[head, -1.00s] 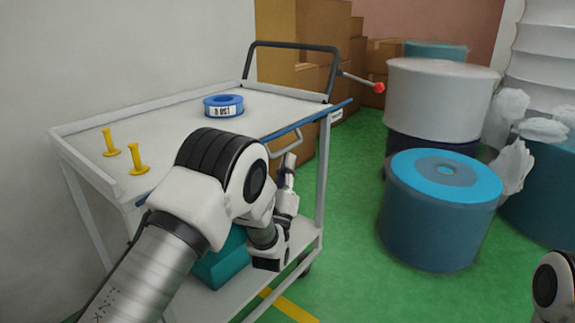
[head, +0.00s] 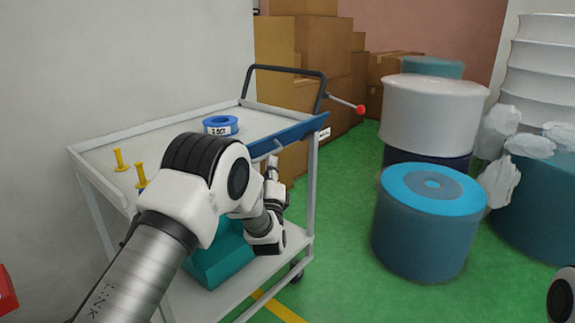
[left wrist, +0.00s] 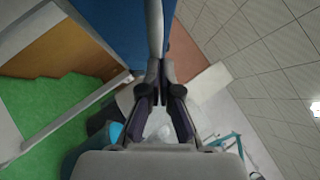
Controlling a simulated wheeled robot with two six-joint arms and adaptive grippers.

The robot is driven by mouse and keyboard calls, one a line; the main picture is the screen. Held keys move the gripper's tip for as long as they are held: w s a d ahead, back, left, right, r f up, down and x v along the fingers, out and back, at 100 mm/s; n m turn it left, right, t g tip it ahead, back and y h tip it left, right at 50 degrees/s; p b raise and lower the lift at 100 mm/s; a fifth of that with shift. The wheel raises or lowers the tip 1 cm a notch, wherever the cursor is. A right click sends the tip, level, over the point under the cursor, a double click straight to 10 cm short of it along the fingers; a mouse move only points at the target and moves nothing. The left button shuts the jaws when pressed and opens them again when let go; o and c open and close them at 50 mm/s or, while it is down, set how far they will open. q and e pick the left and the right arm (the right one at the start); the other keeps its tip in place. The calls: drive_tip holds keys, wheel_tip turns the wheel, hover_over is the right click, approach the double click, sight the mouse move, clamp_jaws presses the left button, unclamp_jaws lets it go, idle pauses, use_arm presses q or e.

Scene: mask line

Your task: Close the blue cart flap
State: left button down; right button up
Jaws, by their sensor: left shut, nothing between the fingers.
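The blue cart flap (head: 292,132) runs along the right side of the cart top (head: 165,145) as a tilted blue band. In the left wrist view a broad blue face (left wrist: 112,28) fills the top, with a grey bar (left wrist: 155,25) running along its right side down to the fingers. My left gripper (head: 272,165) is beside the cart's right side, just below the flap. In the left wrist view its fingers (left wrist: 159,75) are shut, close to the bar; I cannot tell whether they touch it. My right gripper is out of view.
A blue tape roll (head: 220,125) and two yellow pegs (head: 120,159) are on the cart top. A teal box (head: 218,262) is on the lower shelf. Drums (head: 428,225) stand to the right, cardboard boxes (head: 285,50) behind. Green floor (head: 345,200) lies open between cart and drums.

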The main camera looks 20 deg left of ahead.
sight(264, 141)
use_arm(q)
drive_tip(key=r+n+g+p, duration=0.1)
drive_tip(key=a+r+n+g+p, duration=0.1)
drive_tip(key=p, duration=0.1)
drive_tip(key=r+n+g+p, duration=0.1)
drive_tip(key=n+p, duration=0.1)
drive_tip(key=shift+w+a+r+y, duration=0.2)
drive_tip(key=shift+a+y, duration=0.05)
drive_tip(key=shift+y, duration=0.15)
drive_tip(key=shift+w+a+r+p, duration=0.2)
drive_tip(key=shift+a+p, duration=0.15)
drive_tip(key=shift+p, duration=0.35)
